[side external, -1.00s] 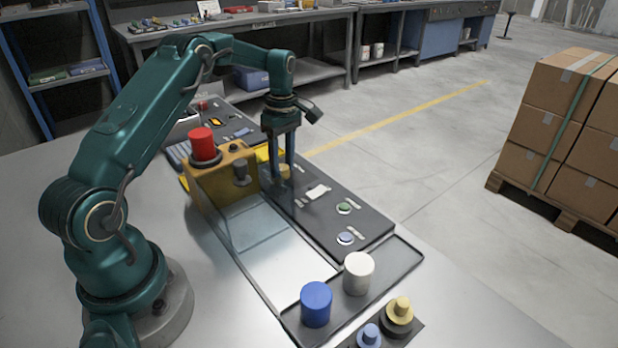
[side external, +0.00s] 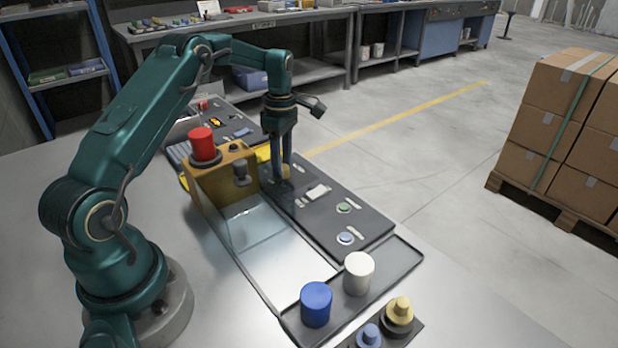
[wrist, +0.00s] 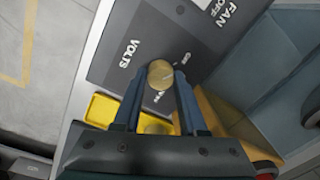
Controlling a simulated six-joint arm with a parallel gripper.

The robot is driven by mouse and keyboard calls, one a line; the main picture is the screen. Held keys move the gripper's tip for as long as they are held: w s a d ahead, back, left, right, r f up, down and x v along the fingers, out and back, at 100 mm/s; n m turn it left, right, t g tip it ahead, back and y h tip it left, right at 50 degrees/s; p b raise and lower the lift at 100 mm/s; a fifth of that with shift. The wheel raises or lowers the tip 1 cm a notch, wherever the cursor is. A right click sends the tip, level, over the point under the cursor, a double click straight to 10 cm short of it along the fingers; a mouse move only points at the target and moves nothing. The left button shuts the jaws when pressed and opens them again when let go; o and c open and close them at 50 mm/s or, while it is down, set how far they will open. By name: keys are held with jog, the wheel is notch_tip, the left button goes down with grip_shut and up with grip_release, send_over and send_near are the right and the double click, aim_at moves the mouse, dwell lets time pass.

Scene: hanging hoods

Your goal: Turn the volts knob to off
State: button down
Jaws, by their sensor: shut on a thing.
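The volts knob (wrist: 160,73) is a round tan-yellow knob on the dark panel, beside the printed word VOLTS in the wrist view. Small white words are printed close around it, too small and partly covered to read surely. My gripper (wrist: 160,82) points down at the panel and is shut on the knob, with one finger on each side.
The yellow box (side external: 215,185) with a red cylinder (side external: 201,142) on top stands close left of my gripper. The panel (side external: 365,222) also bears a white part, a green button and a blue button. A tray holds a blue cylinder (side external: 316,304) and a white cylinder (side external: 358,273).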

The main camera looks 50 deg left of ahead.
aim_at(283, 166)
jog(key=shift+a, duration=0.1)
jog(key=shift+c, duration=2.3)
grip_release()
jog(key=shift+r, duration=0.1)
jog(key=shift+w+r, duration=0.1)
jog(key=shift+r, duration=2.4)
